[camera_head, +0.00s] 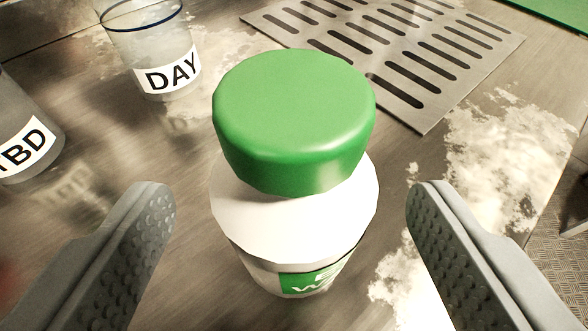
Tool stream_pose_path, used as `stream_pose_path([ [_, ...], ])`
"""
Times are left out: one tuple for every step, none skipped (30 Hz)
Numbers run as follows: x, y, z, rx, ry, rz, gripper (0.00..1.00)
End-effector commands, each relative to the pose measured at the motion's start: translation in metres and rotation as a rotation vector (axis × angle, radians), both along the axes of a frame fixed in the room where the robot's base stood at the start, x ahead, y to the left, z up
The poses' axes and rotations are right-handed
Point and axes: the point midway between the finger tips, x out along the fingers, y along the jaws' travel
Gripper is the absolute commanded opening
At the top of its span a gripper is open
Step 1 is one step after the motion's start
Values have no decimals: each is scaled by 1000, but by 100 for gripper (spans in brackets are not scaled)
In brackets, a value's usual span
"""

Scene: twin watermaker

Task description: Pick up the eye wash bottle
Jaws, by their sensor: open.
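The eye wash bottle (290,218) stands upright on the metal counter. It is white with a large green cap (290,115) and a green label partly showing low on its front. My gripper (290,200) is open, with one grey textured finger on each side of the bottle. Clear gaps show between the fingers and the bottle, and neither finger appears to touch it. The bottle's base is only partly seen at the bottom.
A clear beaker marked DAY (160,60) stands behind left. Another marked container (22,130) is cut off at the left edge. A slotted metal drain plate (425,118) lies behind right. The counter's edge (560,185) shows at right, with flooring beyond.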

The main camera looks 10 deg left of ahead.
Motion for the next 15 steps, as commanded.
stream_pose_path([
  [5,1,-2,0,1,1,74],
  [8,2,-3,-1,1,1,74],
  [13,3,-5,-1,2,1,74],
  [17,4,-6,0,2,1,74],
  [21,5,-7,1,2,1,74],
  [26,6,-8,0,2,2,74],
  [29,6,-9,-1,2,2,74],
  [32,7,-10,0,2,1,74],
  [36,8,-12,0,1,1,74],
  [38,8,-12,-1,1,1,74],
  [40,9,-13,-1,1,1,74],
  [42,9,-14,-1,1,1,74],
  [43,9,-15,0,1,1,74],
  [44,9,-15,0,1,1,74],
  [44,10,-16,0,1,0,74],
])
